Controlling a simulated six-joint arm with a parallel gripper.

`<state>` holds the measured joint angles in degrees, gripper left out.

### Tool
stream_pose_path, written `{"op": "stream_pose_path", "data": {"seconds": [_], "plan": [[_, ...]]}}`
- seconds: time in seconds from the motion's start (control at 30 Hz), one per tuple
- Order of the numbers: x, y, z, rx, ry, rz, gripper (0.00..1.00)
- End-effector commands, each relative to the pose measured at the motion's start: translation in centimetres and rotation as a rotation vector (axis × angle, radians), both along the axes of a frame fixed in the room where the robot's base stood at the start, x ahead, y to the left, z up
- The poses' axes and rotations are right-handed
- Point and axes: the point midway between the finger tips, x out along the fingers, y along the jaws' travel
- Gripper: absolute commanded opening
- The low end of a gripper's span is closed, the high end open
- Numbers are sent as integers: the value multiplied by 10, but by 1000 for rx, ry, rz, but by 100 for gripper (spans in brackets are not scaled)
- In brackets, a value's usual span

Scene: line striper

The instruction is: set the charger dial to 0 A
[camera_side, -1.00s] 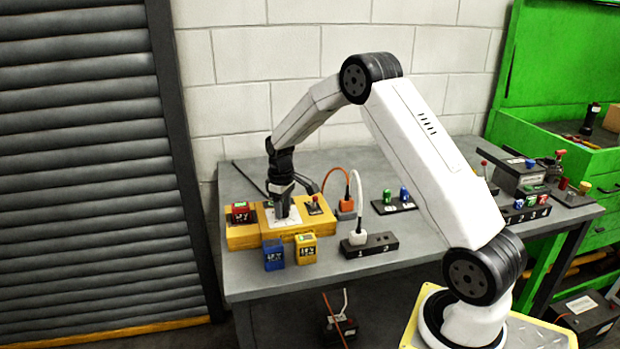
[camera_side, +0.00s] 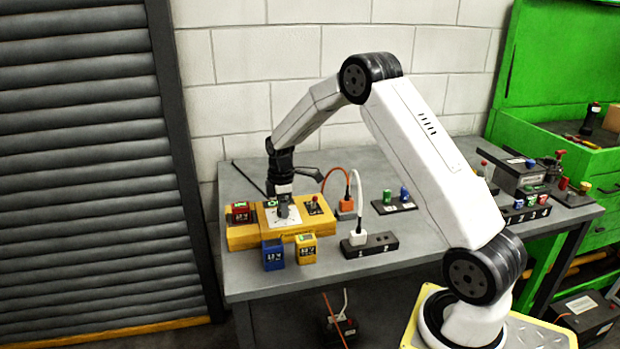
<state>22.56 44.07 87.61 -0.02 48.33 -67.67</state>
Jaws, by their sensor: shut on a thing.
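The yellow charger (camera_side: 243,238) lies on the bench at the left, with a white dial plate (camera_side: 270,218) in the middle of its top. My gripper (camera_side: 283,212) points straight down over this plate and is shut on the charger dial. The jaws cover the dial, so its pointer and setting cannot be read. A red battery block (camera_side: 240,212) sits on the charger left of the plate, and a small red-tipped lever (camera_side: 314,201) stands to its right.
A blue battery (camera_side: 273,255) and a yellow battery (camera_side: 306,249) stand before the charger. A black socket strip (camera_side: 370,246) with a white plug (camera_side: 357,237) lies to the right; an orange plug (camera_side: 346,208) stands behind it. Bare bench (camera_side: 420,255) lies right of the strip.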

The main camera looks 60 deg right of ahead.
Motion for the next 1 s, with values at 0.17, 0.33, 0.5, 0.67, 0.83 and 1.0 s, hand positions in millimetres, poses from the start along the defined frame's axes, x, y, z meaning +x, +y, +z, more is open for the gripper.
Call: {"op": "stream_pose_path", "data": {"seconds": [0.17,0.33,0.5,0.67,0.83,1.0], "plan": [[1,0,1,-1,-4,15,0],[1,0,1,-1,-4,16,0],[1,0,1,-1,-3,15,68],[1,0,1,-1,-2,14,84],[0,0,0,0,-1,14,84],[0,0,4,0,-1,13,84]]}}
